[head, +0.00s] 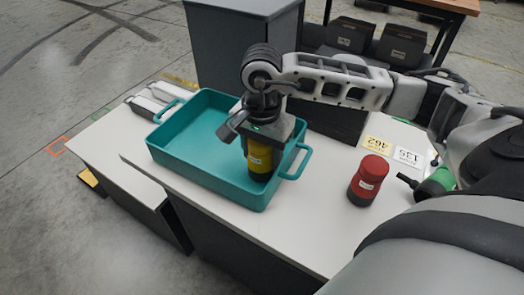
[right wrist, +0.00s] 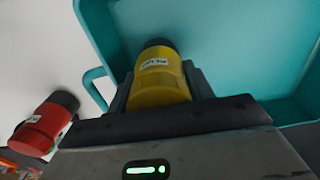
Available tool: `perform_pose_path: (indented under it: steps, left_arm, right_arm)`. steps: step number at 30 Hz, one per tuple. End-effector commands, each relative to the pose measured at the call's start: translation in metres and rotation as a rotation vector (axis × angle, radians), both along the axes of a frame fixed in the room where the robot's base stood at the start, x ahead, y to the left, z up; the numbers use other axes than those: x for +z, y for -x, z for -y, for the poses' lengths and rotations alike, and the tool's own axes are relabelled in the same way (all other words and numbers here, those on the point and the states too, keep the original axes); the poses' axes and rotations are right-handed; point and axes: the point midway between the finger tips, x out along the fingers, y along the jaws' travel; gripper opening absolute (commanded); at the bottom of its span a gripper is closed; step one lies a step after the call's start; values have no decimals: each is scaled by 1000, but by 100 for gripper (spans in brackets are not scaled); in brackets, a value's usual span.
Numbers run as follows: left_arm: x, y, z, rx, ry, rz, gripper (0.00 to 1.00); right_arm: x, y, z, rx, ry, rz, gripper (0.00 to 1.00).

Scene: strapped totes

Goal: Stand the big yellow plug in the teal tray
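The big yellow plug (head: 260,160), with a dark lower end and a white label, is upright inside the teal tray (head: 168,155), near its right end. My right gripper (head: 263,142) comes down over the plug from above. In the right wrist view, its fingers lie on both sides of the yellow plug (right wrist: 160,85), close against it, and the plug's dark end points at the floor of the teal tray (right wrist: 225,35). The plug's base looks at or very near the tray floor; I cannot tell if it touches. My left gripper is not in view.
A red plug with a dark base (head: 367,180) stands on the white table (head: 310,215), right of the tray. Yellow and white number cards (head: 377,145) lie behind it. Pale objects (head: 158,97) lie beyond the tray's left end. A grey cabinet (head: 240,45) stands behind.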

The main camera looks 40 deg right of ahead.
Motion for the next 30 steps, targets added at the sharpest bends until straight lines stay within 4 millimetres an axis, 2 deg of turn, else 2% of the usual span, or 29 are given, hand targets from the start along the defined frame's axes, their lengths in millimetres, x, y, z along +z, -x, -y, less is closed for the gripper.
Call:
perform_pose_path:
  steps: [8,13,24,30]
  left_arm:
    - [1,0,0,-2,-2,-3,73]
    - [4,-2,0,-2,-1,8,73]
    - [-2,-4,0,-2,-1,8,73]
    - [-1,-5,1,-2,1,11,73]
  right_arm:
    - [1,0,0,0,0,-1,60]
    - [11,-1,0,0,0,3,60]
    - [88,-1,0,0,-1,6,60]
    - [116,0,0,0,0,2,60]
